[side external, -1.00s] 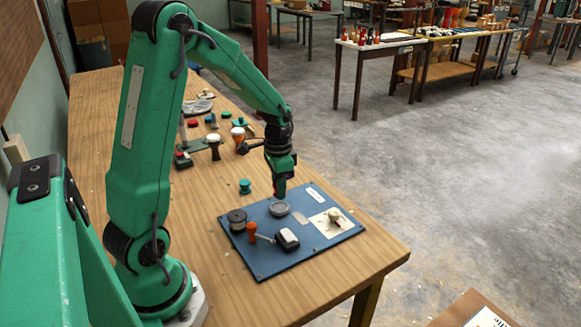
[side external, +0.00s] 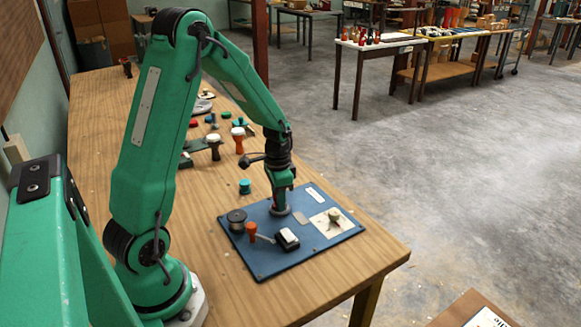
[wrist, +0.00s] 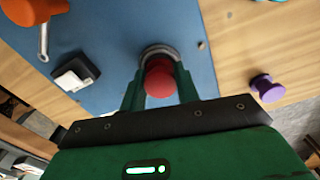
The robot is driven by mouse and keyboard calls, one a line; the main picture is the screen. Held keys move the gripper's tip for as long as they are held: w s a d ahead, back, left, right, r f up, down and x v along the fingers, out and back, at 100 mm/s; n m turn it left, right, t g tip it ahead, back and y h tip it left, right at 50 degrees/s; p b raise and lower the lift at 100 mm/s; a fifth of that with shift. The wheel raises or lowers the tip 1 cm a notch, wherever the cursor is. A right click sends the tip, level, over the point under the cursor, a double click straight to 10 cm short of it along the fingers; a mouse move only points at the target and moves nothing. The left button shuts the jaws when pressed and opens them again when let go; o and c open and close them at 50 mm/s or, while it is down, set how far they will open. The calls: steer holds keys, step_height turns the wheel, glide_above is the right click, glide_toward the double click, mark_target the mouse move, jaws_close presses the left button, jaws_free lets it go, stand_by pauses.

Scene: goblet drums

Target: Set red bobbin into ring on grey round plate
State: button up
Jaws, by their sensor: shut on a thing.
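The red bobbin (wrist: 159,79) is between the two fingers of my gripper (wrist: 160,92) in the wrist view, and the fingers are shut on it. The grey round plate (wrist: 157,50) lies just beyond and under the bobbin on the blue board, with only its far rim showing. In the side external view my gripper (side external: 280,198) points down at the grey plate (side external: 281,212) and covers much of it. The ring and the bobbin's lower end are hidden, so I cannot tell whether the bobbin is inside the ring.
The blue board (side external: 265,262) also holds a dark spool (side external: 237,220), an orange-handled tool (side external: 251,231), a black-and-white block (side external: 287,239) and a pale square (side external: 327,222). A teal bobbin (side external: 245,186) stands behind the board. A purple bobbin (wrist: 267,88) lies on the wood at right.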

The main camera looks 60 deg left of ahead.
steer(key=shift+f, duration=0.7)
steer(key=o, duration=0.9)
steer(key=shift+c, duration=0.2)
steer(key=shift+r, duration=0.1)
steer(key=shift+o, duration=0.4)
step_height(320, 180, up, 13)
steer(key=shift+r, duration=0.15)
